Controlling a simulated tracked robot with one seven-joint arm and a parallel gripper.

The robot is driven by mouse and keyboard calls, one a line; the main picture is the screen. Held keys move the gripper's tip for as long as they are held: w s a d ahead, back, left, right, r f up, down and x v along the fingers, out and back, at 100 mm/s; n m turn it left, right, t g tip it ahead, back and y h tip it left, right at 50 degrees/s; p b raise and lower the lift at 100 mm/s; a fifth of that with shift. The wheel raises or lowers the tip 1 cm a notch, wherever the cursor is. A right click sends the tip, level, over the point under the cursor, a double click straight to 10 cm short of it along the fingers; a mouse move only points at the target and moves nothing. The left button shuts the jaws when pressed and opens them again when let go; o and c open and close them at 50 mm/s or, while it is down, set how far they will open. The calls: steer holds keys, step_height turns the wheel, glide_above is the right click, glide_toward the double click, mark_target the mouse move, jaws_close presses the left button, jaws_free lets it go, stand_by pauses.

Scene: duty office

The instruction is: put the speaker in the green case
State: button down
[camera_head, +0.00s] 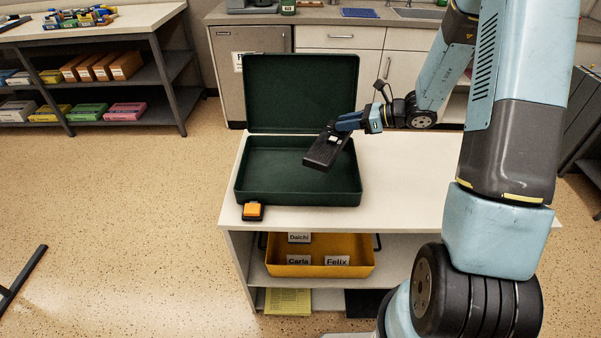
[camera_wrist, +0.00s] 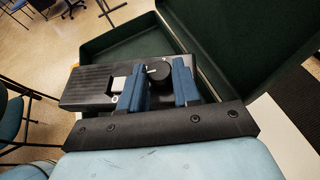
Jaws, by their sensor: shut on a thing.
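The green case (camera_head: 252,198) stands open on the white table, its lid (camera_head: 302,92) raised at the back. The speaker (camera_head: 322,154), a dark box, hangs tilted above the right part of the case. My gripper (camera_head: 346,128) is shut on the speaker near its upper right end. In the wrist view my gripper's blue fingers (camera_wrist: 160,88) close on a part of the speaker (camera_wrist: 85,85) by a round black knob. The case (camera_wrist: 215,70) shows behind and to the right there. The case floor looks empty where I can see it; the speaker hides part of it.
A small orange-topped block (camera_head: 253,211) sits by the case's front left corner. The white tabletop (camera_head: 420,180) is clear right of the case. A yellow tray (camera_head: 320,270) with name labels is on the shelf below.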

steer(key=shift+f, duration=4.95)
steer(key=shift+g, duration=0.3)
steer(key=c, duration=0.8)
jaws_free()
steer(key=shift+f, duration=0.1)
steer(key=v, duration=1.1)
steer(key=s+a+r+n+g+h, duration=0.25)
steer(key=s+r+n, duration=0.35)
steer(key=r, duration=0.3)
steer(key=s+a+r+n+g+h, duration=0.1)
steer(key=s+a+r+n+h, duration=0.15)
steer(key=s+r+n, duration=0.6)
steer(key=s+d+r+n+t+h, duration=0.4)
steer(key=s+r+n+h, duration=0.3)
steer(key=s+r, duration=0.6)
steer(key=shift+s+d+r+n+t+h, duration=0.25)
steer(key=shift+s+r+n+t+h, duration=0.15)
steer(key=shift+t, duration=0.45)
